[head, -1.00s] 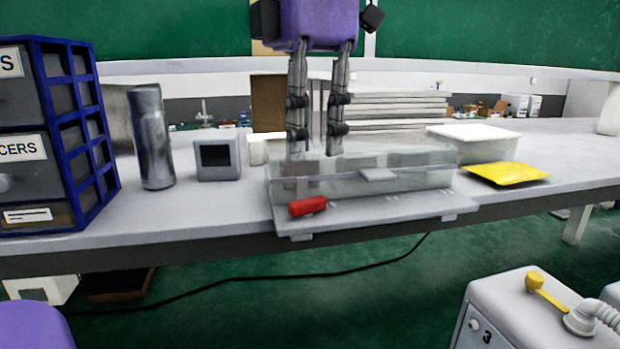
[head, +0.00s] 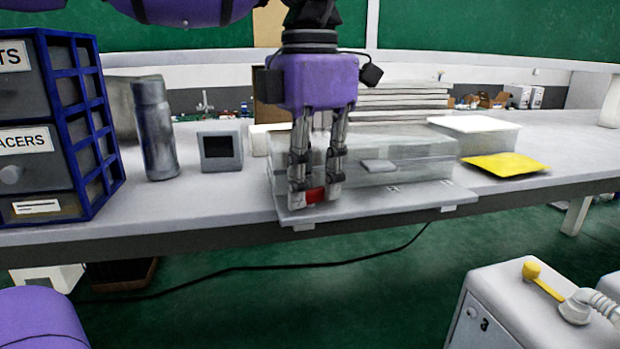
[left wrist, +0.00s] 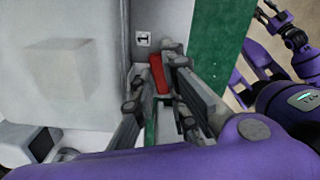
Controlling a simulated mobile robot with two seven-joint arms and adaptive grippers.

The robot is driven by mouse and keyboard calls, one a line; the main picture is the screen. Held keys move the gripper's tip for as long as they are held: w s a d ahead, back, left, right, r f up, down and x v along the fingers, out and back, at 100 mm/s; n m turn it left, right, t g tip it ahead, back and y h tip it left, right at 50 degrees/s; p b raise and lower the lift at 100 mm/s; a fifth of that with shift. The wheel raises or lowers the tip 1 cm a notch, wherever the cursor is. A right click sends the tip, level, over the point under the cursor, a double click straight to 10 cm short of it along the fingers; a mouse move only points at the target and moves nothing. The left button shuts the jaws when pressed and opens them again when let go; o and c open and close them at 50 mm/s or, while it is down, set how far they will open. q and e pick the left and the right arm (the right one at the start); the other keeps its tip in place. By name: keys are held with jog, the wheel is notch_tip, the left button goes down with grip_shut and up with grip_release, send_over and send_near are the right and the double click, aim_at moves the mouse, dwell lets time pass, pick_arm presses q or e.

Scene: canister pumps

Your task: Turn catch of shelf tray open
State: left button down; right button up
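The shelf tray (head: 355,207) is a flat grey plate on the bench edge, with a clear lidded box (head: 400,170) on it. The red catch (head: 316,195) is at the tray's front left, partly hidden by my left gripper (head: 317,193). That gripper points down, its fingers apart on either side of the catch. In the left wrist view the red catch (left wrist: 158,74) shows between the fingertips, nearer the right finger; contact cannot be told. My right gripper (left wrist: 268,14) shows small at the top right of the left wrist view, fingers apart, away from the tray.
Left on the bench are a blue drawer cabinet (head: 75,115), a grey bottle (head: 155,130) and a small grey device (head: 220,150). A yellow packet (head: 505,165) and a white-lidded box (head: 475,135) are on the right. A pump (head: 505,310) stands in front.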

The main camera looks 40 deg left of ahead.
pick_arm(q)
jog(key=shift+w+f+m+b, duration=0.15)
jog(key=shift+m+b, duration=0.3)
jog(key=shift+m, duration=0.65)
jog(key=shift+m+b, duration=0.35)
jog(key=shift+m, duration=0.25)
jog(key=shift+r, duration=0.2)
jog(key=c, duration=2)
grip_release()
jog(key=shift+c, duration=0.2)
pick_arm(e)
jog(key=shift+s+f, duration=0.2)
jog(key=shift+f, duration=0.6)
